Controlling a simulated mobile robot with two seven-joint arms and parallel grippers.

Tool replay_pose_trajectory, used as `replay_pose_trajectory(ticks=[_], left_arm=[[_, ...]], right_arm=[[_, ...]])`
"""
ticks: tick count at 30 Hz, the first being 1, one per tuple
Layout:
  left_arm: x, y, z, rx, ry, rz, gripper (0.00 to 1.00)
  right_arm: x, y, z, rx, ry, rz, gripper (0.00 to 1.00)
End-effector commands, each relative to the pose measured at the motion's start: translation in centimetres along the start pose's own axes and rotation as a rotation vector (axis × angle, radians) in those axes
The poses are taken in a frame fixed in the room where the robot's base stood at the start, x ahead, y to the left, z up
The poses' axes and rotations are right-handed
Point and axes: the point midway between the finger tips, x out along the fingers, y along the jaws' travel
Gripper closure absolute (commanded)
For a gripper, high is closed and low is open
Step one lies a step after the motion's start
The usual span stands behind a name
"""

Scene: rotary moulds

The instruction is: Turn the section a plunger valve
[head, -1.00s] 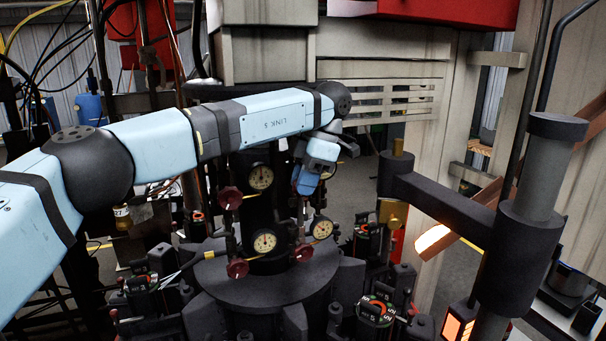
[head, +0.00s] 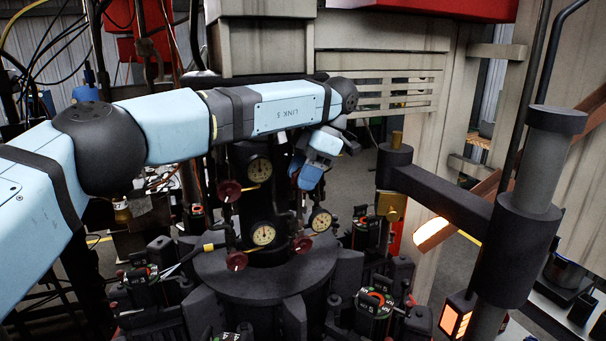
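Red round valve handwheels sit on the pipework of the dark central column: one at the upper left (head: 229,191), one at the lower left (head: 237,260) and one at the right (head: 302,244). I cannot tell which is the section a plunger valve. My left arm reaches across from the left, above the handwheels. My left gripper (head: 308,178) is at its blue wrist end, above the right handwheel and apart from it. Its fingers are too small and hidden to tell whether they are open. My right gripper is not in view.
Round dial gauges (head: 263,234) sit beside the handwheels. Dark mould units (head: 375,302) ring the central turntable (head: 268,282). A thick dark post with an arm (head: 516,235) stands at the right, near a glowing orange lamp (head: 457,315).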

Motion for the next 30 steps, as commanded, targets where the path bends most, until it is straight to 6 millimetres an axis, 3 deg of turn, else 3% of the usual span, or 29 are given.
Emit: replay_pose_trajectory(ticks=[7,16,30], left_arm=[[-0.4,0.0,0.1,0.001,0.001,0.001,0.58],[-5.2,-0.1,0.0,-0.005,0.001,0.007,0.58],[-7.5,0.0,0.0,0.000,0.000,0.001,0.58]], right_arm=[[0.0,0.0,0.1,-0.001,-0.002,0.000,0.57],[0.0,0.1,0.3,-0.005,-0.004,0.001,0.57],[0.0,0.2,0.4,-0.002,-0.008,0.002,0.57]])
